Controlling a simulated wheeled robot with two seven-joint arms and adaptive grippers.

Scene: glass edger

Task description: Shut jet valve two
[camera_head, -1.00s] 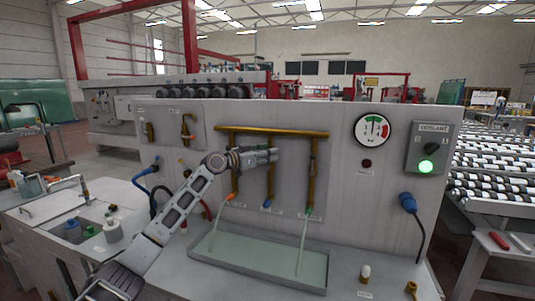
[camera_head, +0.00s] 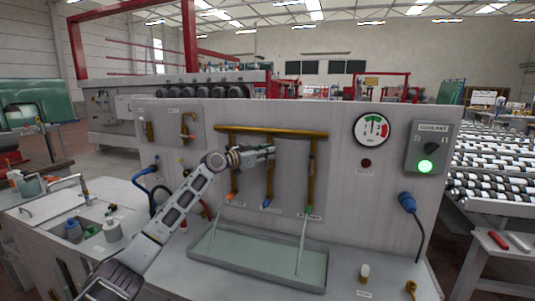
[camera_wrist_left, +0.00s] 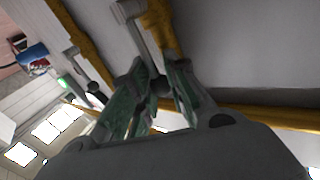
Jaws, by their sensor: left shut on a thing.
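The brass manifold (camera_head: 230,129) on the grey machine panel has three drop pipes. The middle pipe (camera_head: 269,183) ends in a blue nozzle (camera_head: 267,203); I see no stream below it. Streams fall from the orange nozzle (camera_head: 231,197) at left and the green nozzle (camera_head: 309,211) at right. My left gripper (camera_head: 268,152) is at the upper part of the middle pipe and hides the valve there. In the left wrist view its green-padded fingers (camera_wrist_left: 160,82) are close together at a grey valve lever (camera_wrist_left: 132,22) beside the brass pipe. My right gripper is not in view.
A shallow tray (camera_head: 258,279) lies below the nozzles. A pressure gauge (camera_head: 371,130) and the coolant box (camera_head: 430,147) with a lit green button are at right. A blue plug (camera_head: 407,203) with a cable hangs below. Bottles (camera_head: 112,229) stand at left.

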